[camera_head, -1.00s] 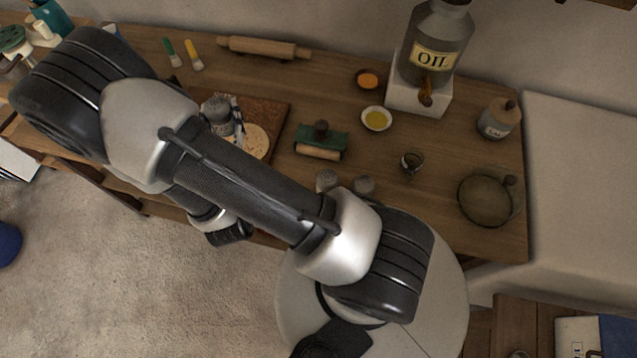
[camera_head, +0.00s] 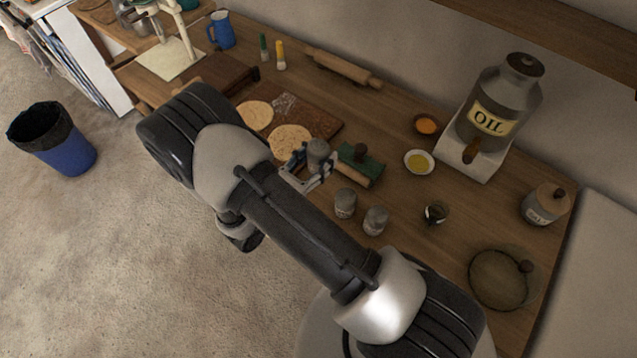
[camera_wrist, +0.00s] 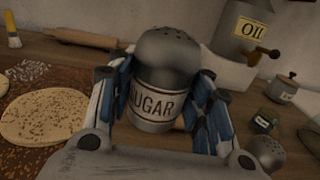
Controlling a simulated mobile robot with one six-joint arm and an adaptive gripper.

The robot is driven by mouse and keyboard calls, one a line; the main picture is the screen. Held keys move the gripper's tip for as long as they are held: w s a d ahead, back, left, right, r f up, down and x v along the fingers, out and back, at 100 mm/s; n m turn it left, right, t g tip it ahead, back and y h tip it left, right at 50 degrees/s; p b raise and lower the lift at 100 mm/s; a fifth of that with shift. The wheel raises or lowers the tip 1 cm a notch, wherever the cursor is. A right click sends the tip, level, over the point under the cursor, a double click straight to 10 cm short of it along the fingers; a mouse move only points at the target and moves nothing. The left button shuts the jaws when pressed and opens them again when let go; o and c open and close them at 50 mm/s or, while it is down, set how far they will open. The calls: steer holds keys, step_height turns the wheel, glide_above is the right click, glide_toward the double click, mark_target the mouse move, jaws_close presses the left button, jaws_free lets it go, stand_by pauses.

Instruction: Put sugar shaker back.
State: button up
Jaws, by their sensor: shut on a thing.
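The sugar shaker (camera_wrist: 160,85) is a grey metal shaker with a domed, holed top and a label reading SUGAR. My gripper (camera_wrist: 163,105) is shut on it, one finger on each side, and holds it upright in the wrist view. In the head view the shaker (camera_head: 319,156) is in my gripper (camera_head: 308,177), beside the right end of the dough board (camera_head: 325,126) and near the green-topped roller tool (camera_head: 360,162). Whether its base touches anything is hidden. Two similar grey shakers stand on the table, one at the left (camera_head: 345,203) and one at the right (camera_head: 376,220).
Flat dough rounds (camera_head: 290,142) lie on the board. A small dark cup (camera_head: 435,213), a yellow bowl (camera_head: 419,162), an oil dispenser (camera_head: 497,110) and a glass lid (camera_head: 498,280) stand to the right. Bare wood (camera_head: 450,245) shows around the small cup.

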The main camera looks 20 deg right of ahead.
step_height(320, 180, down, 11)
steer(key=shift+r+b, duration=0.1)
steer(key=shift+b, duration=1.15)
steer(key=shift+f, duration=0.25)
steer(key=o, duration=1.1)
steer(key=shift+o, duration=0.2)
steer(key=shift+r, duration=0.15)
